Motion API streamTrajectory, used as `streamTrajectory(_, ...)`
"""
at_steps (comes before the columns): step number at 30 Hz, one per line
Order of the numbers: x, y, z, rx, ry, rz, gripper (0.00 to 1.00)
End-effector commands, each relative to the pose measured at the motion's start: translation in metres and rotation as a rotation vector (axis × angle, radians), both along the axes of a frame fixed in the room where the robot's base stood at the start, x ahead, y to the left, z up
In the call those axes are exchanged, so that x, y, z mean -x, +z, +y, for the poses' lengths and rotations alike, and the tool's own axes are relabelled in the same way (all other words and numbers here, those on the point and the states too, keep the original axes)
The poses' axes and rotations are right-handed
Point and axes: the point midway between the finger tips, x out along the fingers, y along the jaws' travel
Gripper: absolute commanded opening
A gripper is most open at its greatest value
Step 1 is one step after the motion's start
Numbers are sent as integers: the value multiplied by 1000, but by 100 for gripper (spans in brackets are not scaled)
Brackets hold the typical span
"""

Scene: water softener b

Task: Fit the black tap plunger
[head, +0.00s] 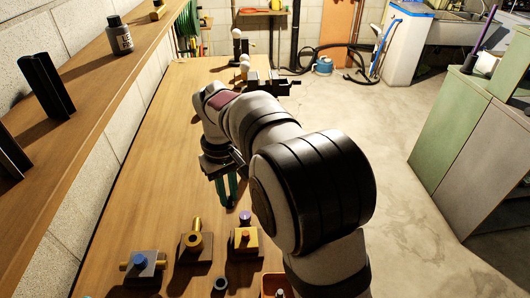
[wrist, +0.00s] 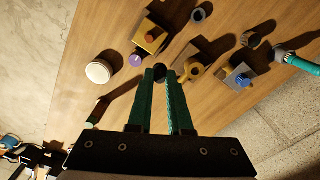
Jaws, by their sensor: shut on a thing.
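My gripper (head: 226,203) hangs over the wooden bench, fingers pointing down. In the wrist view its green fingers (wrist: 160,74) are shut on a small dark round piece, apparently the black tap plunger (wrist: 159,71), of which only the end shows. Just beyond the fingertips is a brass tap body with an open round socket (head: 194,240), also in the wrist view (wrist: 194,70). The plunger appears beside this socket, not in it. A second tap has a blue top (head: 139,259); a third has an orange-red top (head: 245,235) and a purple piece (head: 245,217).
A dark ring-shaped part (head: 220,284) and an orange container (head: 273,284) are near the front edge. A white round object (wrist: 100,70) stands left of the fingers in the wrist view. A shelf with a dark bottle (head: 119,36) runs along the left. The bench's left-middle is clear.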

Motion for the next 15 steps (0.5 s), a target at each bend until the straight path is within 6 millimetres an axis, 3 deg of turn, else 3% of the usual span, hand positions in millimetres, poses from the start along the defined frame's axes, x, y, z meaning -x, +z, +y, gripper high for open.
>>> streamTrajectory(1,-2,-16,25,2,76,5,0)
streamTrajectory(3,-3,-35,56,0,172,3,0)
streamTrajectory(6,-1,-56,87,-1,270,2,0)
streamTrajectory(10,2,-69,107,-2,331,-1,0)
streamTrajectory(15,2,-71,110,-3,341,-2,0)
